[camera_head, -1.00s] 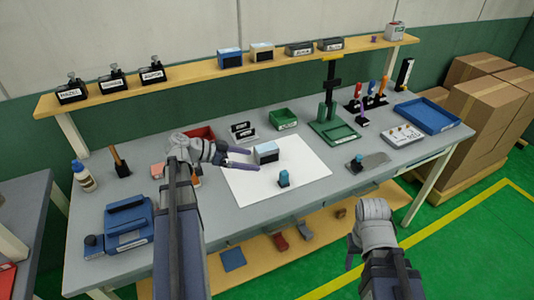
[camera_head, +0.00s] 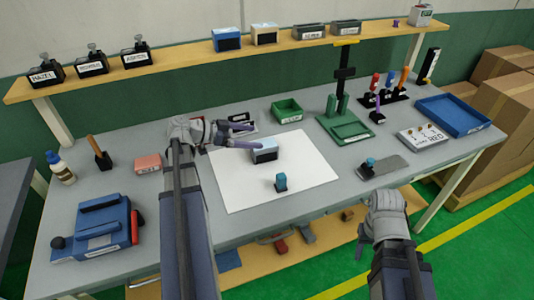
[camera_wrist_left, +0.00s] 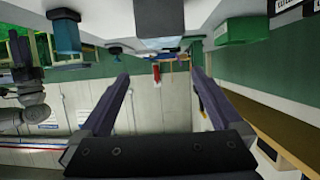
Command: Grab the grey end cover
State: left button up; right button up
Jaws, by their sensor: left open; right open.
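No part is clearly marked as the grey end cover. A small box (camera_head: 265,152) with a pale blue-grey top and dark front stands on the white sheet (camera_head: 240,188). It also shows at the top of the left wrist view (camera_wrist_left: 158,18). My left gripper (camera_head: 254,137) is open and empty, its fingers near the box's upper left edge; touching cannot be told. In the left wrist view its fingers (camera_wrist_left: 160,80) are spread with nothing between them. My right gripper (camera_head: 366,246) is low in front of the table, its fingers mostly hidden. Two grey bins (camera_head: 309,32) (camera_head: 346,27) sit on the upper shelf.
A teal block (camera_head: 280,182) stands on the sheet in front of the box. A green bin (camera_head: 287,110) and green stand (camera_head: 346,128) are behind and right. A blue tray (camera_head: 452,115) is far right. A blue fixture (camera_head: 92,232) is front left. The lower shelf holds a few parts.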

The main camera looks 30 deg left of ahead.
aim_at(272, 146)
pick_arm(q)
jog(key=shift+w+f+b, duration=0.15)
jog(key=shift+f+b, duration=0.8)
jog(key=shift+f, duration=0.2)
jog(key=shift+w+f+b, duration=0.15)
jog(key=shift+f+b, duration=0.75)
jog(key=shift+f, duration=0.25)
jog(key=shift+b+x, duration=0.35)
jog(key=shift+x, duration=0.6)
jog(key=shift+b+x, duration=0.95)
jog(key=shift+x, duration=2)
jog(key=shift+r, duration=0.15)
jog(key=shift+c, duration=0.2)
jog(key=c, duration=1.4)
jog(key=shift+c, duration=0.2)
